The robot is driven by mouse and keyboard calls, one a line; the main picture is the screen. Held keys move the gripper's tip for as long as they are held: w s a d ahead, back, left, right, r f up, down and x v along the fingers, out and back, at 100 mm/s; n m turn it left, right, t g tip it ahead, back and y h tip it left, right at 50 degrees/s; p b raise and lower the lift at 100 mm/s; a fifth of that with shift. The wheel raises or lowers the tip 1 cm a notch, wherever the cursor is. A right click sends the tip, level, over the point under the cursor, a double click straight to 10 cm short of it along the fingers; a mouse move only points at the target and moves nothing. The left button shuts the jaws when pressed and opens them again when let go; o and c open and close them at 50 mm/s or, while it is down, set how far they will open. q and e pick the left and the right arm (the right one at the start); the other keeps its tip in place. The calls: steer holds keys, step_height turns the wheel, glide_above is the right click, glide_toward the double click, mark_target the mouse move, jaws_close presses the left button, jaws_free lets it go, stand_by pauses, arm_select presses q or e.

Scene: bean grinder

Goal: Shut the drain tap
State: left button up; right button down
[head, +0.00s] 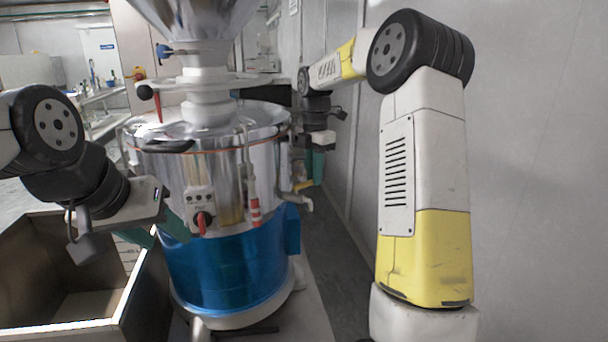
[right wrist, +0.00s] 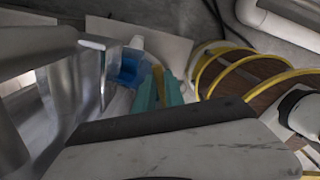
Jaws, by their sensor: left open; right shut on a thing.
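The drain tap (head: 301,199) is a grey metal spout with a yellow handle (head: 303,185), on the right side of the steel and blue grinder (head: 235,265). My right gripper (head: 318,168) is beside the grinder with its green fingers at the yellow handle. In the right wrist view the green fingers (right wrist: 158,92) are shut on the yellow handle (right wrist: 158,74); the spout is mostly hidden there. My left gripper (head: 158,233) is open and empty at the grinder's front left, its green fingers partly hidden by its own body.
An open box (head: 72,325) stands at lower left, below my left arm. A red knob (head: 203,221) is on the grinder's control panel. A grey wall (head: 535,170) rises close on the right, with a narrow floor gap beside the grinder. Yellow-banded piping (right wrist: 245,75) shows in the right wrist view.

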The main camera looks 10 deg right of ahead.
steer(key=c, duration=1.4)
jaws_free()
step_height(320, 180, up, 8)
steer(key=shift+f, duration=0.1)
